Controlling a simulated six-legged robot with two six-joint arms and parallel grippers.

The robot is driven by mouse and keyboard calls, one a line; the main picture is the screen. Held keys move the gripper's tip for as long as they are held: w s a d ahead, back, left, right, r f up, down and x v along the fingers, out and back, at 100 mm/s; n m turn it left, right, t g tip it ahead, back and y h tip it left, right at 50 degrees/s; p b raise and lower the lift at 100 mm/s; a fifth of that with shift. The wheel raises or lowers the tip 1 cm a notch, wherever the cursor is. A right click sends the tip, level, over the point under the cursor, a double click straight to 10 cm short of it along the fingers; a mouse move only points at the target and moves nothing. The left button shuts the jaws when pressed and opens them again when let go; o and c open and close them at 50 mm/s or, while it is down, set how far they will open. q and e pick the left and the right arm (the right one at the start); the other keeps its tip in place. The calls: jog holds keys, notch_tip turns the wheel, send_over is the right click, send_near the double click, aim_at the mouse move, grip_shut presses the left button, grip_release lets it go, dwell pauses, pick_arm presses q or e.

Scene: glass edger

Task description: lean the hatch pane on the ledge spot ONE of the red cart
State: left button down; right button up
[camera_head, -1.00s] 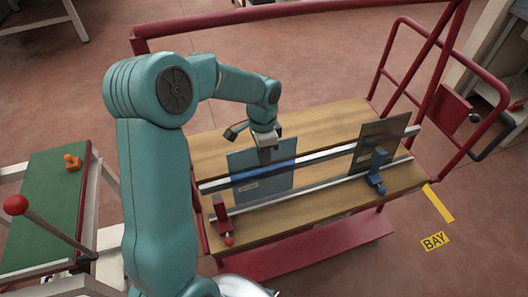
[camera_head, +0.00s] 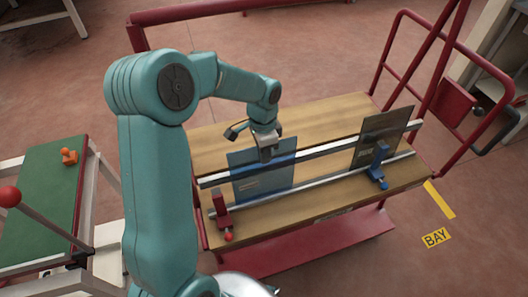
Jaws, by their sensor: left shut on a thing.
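A blue-tinted pane (camera_head: 262,183) stands nearly upright at the left part of the red cart's wooden deck (camera_head: 320,118). My left gripper (camera_head: 266,152) is shut on the pane's top edge from above. Whether the pane's bottom edge touches the deck is hard to tell. A dark grey pane (camera_head: 382,137) leans at the right end of the rails. My right gripper is not in view.
A red clamp (camera_head: 222,212) stands at the left end of the lower rail, a blue clamp (camera_head: 377,168) near the right. Red cart rails (camera_head: 420,60) rise at the right. A green-topped table (camera_head: 38,205) with an orange object (camera_head: 69,156) is at the left.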

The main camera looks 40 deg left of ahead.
pick_arm(q)
jog(key=shift+f+b, duration=0.35)
jog(key=shift+f, duration=0.15)
jog(key=c, duration=1.1)
grip_release()
jog(key=r, duration=1.1)
jog(key=a+r+p, duration=0.1)
jog(key=r, duration=0.4)
jog(key=shift+w+r, duration=0.2)
jog(key=shift+w, duration=0.05)
